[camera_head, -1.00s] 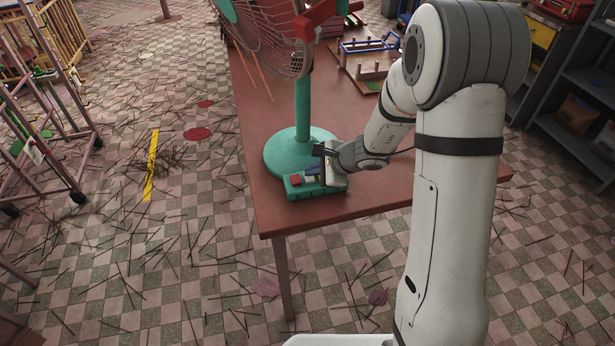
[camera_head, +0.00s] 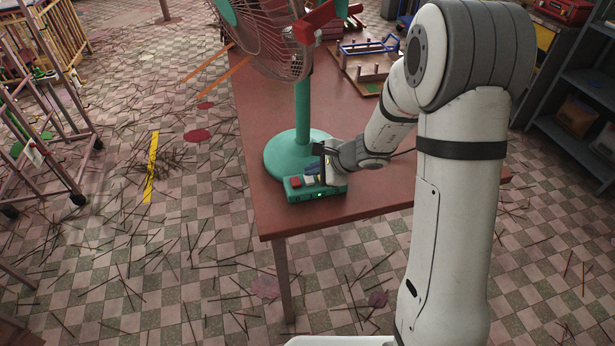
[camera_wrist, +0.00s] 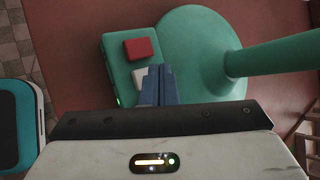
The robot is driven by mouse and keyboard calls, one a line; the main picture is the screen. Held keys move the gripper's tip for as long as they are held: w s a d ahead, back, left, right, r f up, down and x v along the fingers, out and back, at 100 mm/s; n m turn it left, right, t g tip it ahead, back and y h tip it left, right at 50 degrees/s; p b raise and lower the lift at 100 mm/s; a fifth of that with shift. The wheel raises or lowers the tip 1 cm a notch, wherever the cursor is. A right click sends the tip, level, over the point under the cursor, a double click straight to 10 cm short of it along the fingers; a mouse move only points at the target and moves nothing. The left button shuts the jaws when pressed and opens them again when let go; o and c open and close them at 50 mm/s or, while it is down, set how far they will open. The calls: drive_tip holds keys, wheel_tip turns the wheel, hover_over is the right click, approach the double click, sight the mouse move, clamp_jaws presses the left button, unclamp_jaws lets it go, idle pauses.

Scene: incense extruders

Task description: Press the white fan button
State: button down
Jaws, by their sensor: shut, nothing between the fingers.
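The teal fan (camera_head: 303,110) stands on the reddish table, its round base beside a teal control box (camera_head: 333,190). The box carries a red button (camera_head: 295,183) and a white button (camera_head: 308,180); both also show in the wrist view, the red one (camera_wrist: 141,48) above the white one (camera_wrist: 138,76). A small green light (camera_wrist: 117,101) shows on the box's side. My gripper (camera_head: 319,165) is shut and empty, just above and right of the white button. In the wrist view its blue fingers (camera_wrist: 158,85) hide part of that button. I cannot tell whether they touch it.
A wooden frame rack (camera_head: 368,62) stands farther back on the table (camera_head: 258,215). Thin sticks litter the checkered floor. A metal rack (camera_head: 55,140) stands at left and dark shelves (camera_head: 580,90) at right.

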sight(313, 180)
drive_tip(key=shift+r, duration=0.25)
drive_tip(key=shift+r+p, duration=1.6)
drive_tip(key=shift+r, duration=0.85)
drive_tip(key=s+d+r+n+g+h, duration=0.2)
drive_tip(key=s+d+r+n, duration=0.2)
drive_tip(key=s+r+n, duration=0.65)
drive_tip(key=s+d+r+n+h, duration=0.2)
drive_tip(key=s+d+h, duration=0.1)
drive_tip(key=s+d, duration=0.2)
drive_tip(key=s+d+r+n+h, duration=0.2)
drive_tip(key=s+d, duration=0.4)
drive_tip(key=s, duration=0.4)
drive_tip(key=shift+s+n+h, duration=0.15)
drive_tip(key=shift+n+h, duration=0.25)
drive_tip(key=shift+n, duration=0.05)
